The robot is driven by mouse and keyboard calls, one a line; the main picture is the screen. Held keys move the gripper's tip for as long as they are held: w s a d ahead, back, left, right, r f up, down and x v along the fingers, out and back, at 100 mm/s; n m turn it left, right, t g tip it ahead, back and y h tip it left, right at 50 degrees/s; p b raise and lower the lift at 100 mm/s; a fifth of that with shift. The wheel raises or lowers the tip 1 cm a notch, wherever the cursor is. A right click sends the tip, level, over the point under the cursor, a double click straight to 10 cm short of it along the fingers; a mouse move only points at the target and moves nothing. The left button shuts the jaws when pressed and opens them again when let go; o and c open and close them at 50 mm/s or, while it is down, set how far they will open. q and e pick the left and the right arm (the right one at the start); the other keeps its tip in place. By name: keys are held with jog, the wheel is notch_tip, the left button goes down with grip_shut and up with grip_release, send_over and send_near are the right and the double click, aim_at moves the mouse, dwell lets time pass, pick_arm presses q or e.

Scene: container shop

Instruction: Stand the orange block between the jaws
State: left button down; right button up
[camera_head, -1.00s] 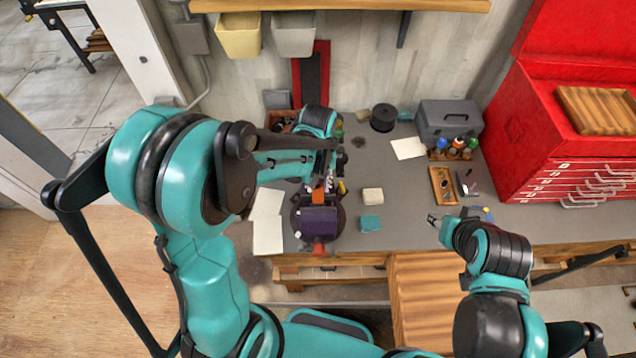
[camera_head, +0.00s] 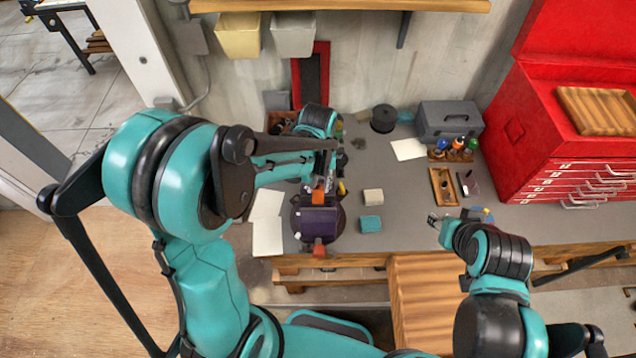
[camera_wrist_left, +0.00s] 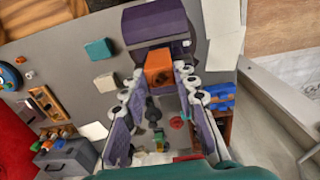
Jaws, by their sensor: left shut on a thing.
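The orange block (camera_wrist_left: 158,68) is between the fingertips of my left gripper (camera_wrist_left: 159,82) in the left wrist view. The gripper is shut on it. In the head view the block (camera_head: 318,197) is a small orange patch at the far edge of the purple vise (camera_head: 319,222), beneath my left gripper (camera_head: 322,184). The vise (camera_wrist_left: 155,22) also shows just beyond the block in the wrist view. The jaw gap is hidden, so I cannot tell whether the block is inside it. My right gripper (camera_head: 433,219) is over the bench's front edge, away from the vise; its fingers are too small to judge.
On the grey bench (camera_head: 400,190), a beige block (camera_head: 373,196) and a teal block (camera_head: 370,224) lie right of the vise. White sheets (camera_head: 267,236) lie left. A grey toolbox (camera_head: 449,121), wooden tray (camera_head: 444,186) and red tool chest (camera_head: 560,150) stand to the right.

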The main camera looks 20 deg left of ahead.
aim_at(318, 196)
pick_arm(q)
jog(key=shift+f+b, duration=3.3)
jog(key=shift+f, duration=0.15)
dwell(0.4)
jog(key=c, duration=1.1)
grip_release()
jog(key=shift+r+p, duration=2.05)
jog(key=shift+r, duration=1.05)
jog(key=shift+f, duration=0.1)
